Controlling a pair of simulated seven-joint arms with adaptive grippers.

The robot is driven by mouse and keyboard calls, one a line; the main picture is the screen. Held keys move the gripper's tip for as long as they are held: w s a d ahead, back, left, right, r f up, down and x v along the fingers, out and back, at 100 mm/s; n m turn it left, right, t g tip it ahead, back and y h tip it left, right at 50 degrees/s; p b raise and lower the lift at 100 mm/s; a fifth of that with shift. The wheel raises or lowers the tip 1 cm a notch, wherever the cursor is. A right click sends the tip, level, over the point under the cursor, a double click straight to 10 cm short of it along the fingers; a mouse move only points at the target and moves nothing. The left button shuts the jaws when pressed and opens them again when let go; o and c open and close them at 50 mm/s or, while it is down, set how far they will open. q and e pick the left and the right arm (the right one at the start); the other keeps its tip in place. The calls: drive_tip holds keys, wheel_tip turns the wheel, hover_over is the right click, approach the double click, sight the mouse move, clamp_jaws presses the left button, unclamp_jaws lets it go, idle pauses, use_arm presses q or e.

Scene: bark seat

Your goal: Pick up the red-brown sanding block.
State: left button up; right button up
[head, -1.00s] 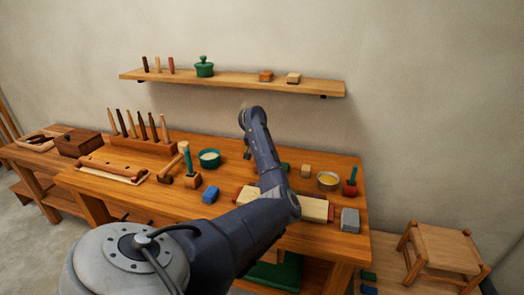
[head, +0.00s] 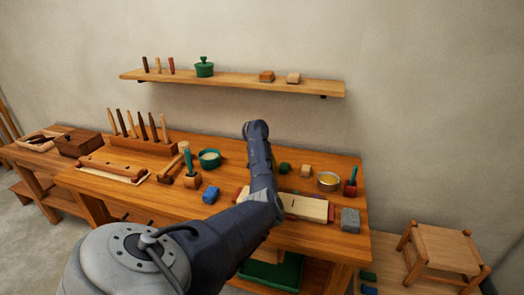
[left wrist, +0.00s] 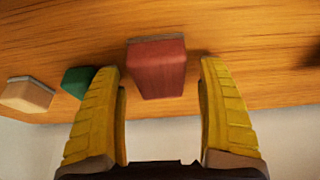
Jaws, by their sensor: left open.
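The red-brown sanding block (left wrist: 158,70) is in the left wrist view, on the wooden surface, between the lines of my two yellow fingers. My left gripper (left wrist: 160,74) is open, with one finger to each side of the block and a gap on both sides. I cannot tell how far the fingertips are from it in depth. In the head view my left arm covers the middle of the bench, and the block and gripper jaws are not clearly seen there. My right gripper is in neither view.
A green block (left wrist: 78,80) and a cream block (left wrist: 27,94) lie left of the red-brown block.

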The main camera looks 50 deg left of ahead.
use_arm(q)
drive_tip(key=c, duration=1.3)
wheel_tip(320, 180, up, 10)
idle(0.3)
